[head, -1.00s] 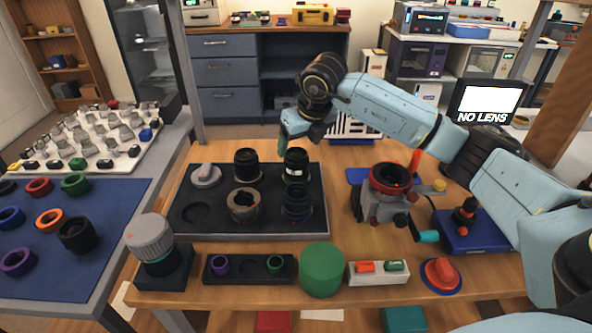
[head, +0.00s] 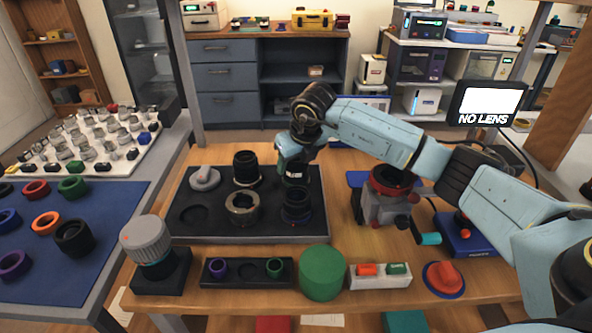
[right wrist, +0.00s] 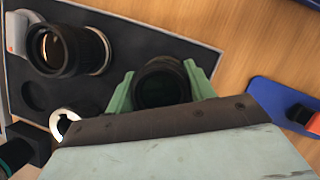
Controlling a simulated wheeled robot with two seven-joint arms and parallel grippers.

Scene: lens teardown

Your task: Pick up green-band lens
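My right gripper (head: 293,170) is low over the back right lens (head: 295,178) on the dark tray. In the right wrist view my right gripper (right wrist: 160,80) has its two green fingers on either side of this dark round lens (right wrist: 162,90), and they look open around it, very close to its sides. No green band can be made out on it; the gripper hides its upper part. Other lenses on the tray are a tall black one (head: 246,168), a bronze-grey ringed one (head: 243,207) and a black one (head: 296,205) in front. My left gripper is not in view.
The dark tray (head: 190,232) has an empty round recess and a grey cap (head: 204,178). To its right stands a grey clamp fixture (head: 380,208) with a red ring. A green cylinder (head: 321,272) stands in front. The monitor (head: 486,103) reads NO LENS.

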